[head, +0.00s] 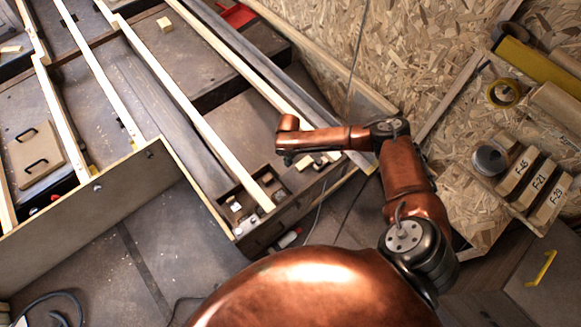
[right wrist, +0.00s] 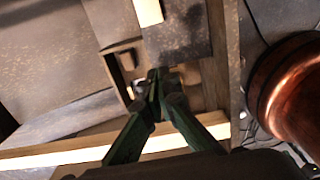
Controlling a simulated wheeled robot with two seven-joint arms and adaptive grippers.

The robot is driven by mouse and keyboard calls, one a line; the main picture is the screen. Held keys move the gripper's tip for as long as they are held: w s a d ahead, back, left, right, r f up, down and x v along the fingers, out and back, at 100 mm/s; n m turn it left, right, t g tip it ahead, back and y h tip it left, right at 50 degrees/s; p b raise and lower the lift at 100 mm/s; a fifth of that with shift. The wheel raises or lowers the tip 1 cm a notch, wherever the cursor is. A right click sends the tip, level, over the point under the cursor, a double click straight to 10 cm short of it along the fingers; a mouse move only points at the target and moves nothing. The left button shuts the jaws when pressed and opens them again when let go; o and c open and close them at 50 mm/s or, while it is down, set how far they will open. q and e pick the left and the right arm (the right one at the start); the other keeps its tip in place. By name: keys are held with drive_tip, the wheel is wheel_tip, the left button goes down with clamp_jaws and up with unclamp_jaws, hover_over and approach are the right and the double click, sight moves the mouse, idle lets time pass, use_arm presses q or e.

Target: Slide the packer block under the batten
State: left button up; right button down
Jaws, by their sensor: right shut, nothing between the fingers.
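Long pale wooden battens (head: 215,140) run diagonally across the grey framed bench. A small pale wood block (head: 305,163) lies near the bench's right corner, partly hidden by my right arm; another small pale block (head: 165,24) lies farther back. I cannot tell which is the packer block. My right gripper (head: 287,158) hangs over the corner, close to the nearer block. In the right wrist view its dark fingers (right wrist: 155,82) are shut and empty above a compartment. A batten (right wrist: 90,152) crosses behind them, and a pale wood piece (right wrist: 149,11) shows at the top. My left gripper is out of view.
An open compartment (head: 240,212) with small parts sits at the bench's front corner. A tan panel with black handles (head: 35,150) lies at left. Tape rolls (head: 503,92) and labelled blocks (head: 535,180) stand on the right. Cables hang beside the bench edge.

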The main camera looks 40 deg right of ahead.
sight(295, 173)
wheel_tip(295, 173, down, 13)
drive_tip(key=b, duration=0.5)
drive_tip(key=shift+r, duration=0.1)
drive_tip(key=d+b, duration=0.1)
drive_tip(key=d, duration=0.2)
drive_tip(key=shift+w, duration=0.15)
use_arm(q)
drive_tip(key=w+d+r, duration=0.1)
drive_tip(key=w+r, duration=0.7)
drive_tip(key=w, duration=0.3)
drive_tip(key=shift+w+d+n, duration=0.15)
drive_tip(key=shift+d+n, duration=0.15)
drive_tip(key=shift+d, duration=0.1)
use_arm(e)
drive_tip(key=shift+d+r, duration=0.15)
drive_tip(key=shift+d, duration=0.3)
drive_tip(key=shift+w, duration=0.1)
